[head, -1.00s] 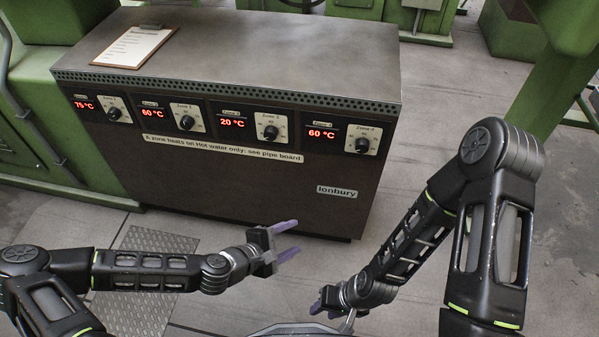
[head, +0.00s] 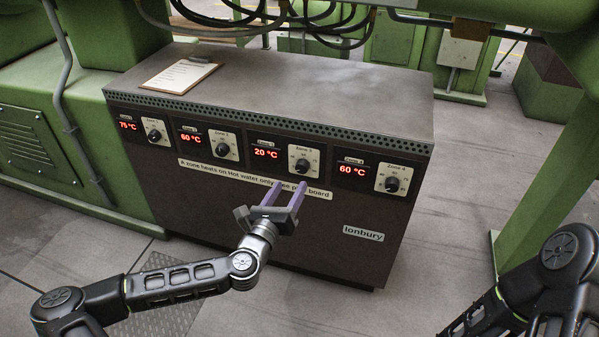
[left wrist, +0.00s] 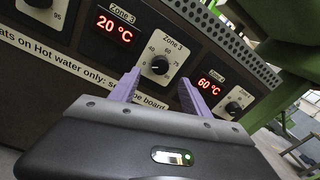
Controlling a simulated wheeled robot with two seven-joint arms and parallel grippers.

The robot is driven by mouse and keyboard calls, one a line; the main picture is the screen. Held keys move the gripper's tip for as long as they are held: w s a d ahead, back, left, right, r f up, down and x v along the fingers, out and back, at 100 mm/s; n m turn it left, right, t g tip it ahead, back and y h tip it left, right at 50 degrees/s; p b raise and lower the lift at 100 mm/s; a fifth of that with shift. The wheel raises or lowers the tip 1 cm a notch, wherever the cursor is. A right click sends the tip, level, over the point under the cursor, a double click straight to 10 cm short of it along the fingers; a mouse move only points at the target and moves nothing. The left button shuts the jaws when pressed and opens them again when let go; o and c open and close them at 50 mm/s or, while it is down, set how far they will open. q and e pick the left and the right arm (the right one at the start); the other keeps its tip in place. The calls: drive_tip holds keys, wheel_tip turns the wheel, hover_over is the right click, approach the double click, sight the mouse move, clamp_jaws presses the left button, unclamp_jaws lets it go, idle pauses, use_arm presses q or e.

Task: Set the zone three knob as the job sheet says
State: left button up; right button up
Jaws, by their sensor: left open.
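The zone three knob (head: 303,166) is a black dial on a pale plate on the cabinet front, third from the left. It also shows in the left wrist view (left wrist: 160,65), with 40, 60 and 75 marked around it; I cannot tell its pointer's setting clearly. The zone three display (head: 266,153) reads 20 °C in red. My left gripper (head: 285,188) has two purple fingers, open and empty, just below the knob in the picture and apart from it. The job sheet (head: 181,76) lies clipped to a board on the cabinet top; its text is too small to read. My right gripper is out of view.
The zone four knob (head: 392,184) is to the right; its display reads 60 °C. The zone two knob (head: 222,149) is to the left, also showing 60 °C. A label strip (head: 222,173) about hot water runs under the knobs. A green post (head: 535,185) stands right of the cabinet.

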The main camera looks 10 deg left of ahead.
sight(300, 169)
use_arm(q)
drive_tip(key=w, duration=0.5)
drive_tip(key=w+d, duration=0.1)
drive_tip(key=w, duration=0.1)
drive_tip(key=shift+w+b, duration=0.35)
clamp_jaws()
idle(0.3)
